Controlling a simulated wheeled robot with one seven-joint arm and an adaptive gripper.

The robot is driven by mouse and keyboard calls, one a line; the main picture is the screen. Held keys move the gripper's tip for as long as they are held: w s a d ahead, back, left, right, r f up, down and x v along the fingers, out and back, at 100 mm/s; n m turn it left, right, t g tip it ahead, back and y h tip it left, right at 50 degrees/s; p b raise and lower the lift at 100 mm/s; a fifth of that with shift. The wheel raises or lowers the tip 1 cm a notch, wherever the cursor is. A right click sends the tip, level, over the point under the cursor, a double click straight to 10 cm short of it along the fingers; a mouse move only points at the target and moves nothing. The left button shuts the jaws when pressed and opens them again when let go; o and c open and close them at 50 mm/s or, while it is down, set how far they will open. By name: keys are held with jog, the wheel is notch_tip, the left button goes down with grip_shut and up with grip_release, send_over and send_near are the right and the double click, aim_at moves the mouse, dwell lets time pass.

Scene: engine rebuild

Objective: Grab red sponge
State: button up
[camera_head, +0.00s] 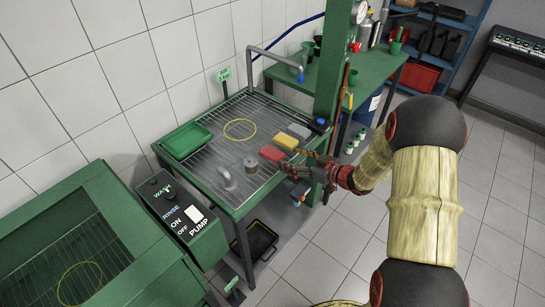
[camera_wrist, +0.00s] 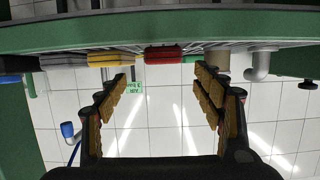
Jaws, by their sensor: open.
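The red sponge (camera_head: 272,154) lies on the wire grid of the green wash table (camera_head: 239,211), near its front right side. In the wrist view the red sponge (camera_wrist: 163,54) shows near the top, roughly centred between my fingers and beyond their tips. My gripper (camera_head: 297,163) is at the table's right edge, just right of the red sponge. In the wrist view my gripper (camera_wrist: 161,82) is open, with nothing between its fingers. I cannot tell whether a fingertip touches anything.
A yellow sponge (camera_head: 286,140) and a grey sponge (camera_head: 299,131) lie beside the red one, toward the back. A grey cylinder (camera_head: 251,165) and a curved pipe (camera_head: 228,178) stand to its left. A green tray (camera_head: 187,140) sits at the left. A green post (camera_head: 335,75) rises behind.

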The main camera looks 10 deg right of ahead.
aim_at(272, 152)
jog(key=b+x, duration=0.1)
jog(key=x, duration=0.2)
jog(key=b+x, duration=0.1)
jog(key=x, duration=0.3)
jog(key=shift+s+a+b, duration=0.1)
jog(key=shift+a+b, duration=0.25)
jog(key=shift+b, duration=0.05)
jog(key=shift+r, duration=0.1)
jog(key=shift+c, duration=0.6)
jog(key=c, duration=1.1)
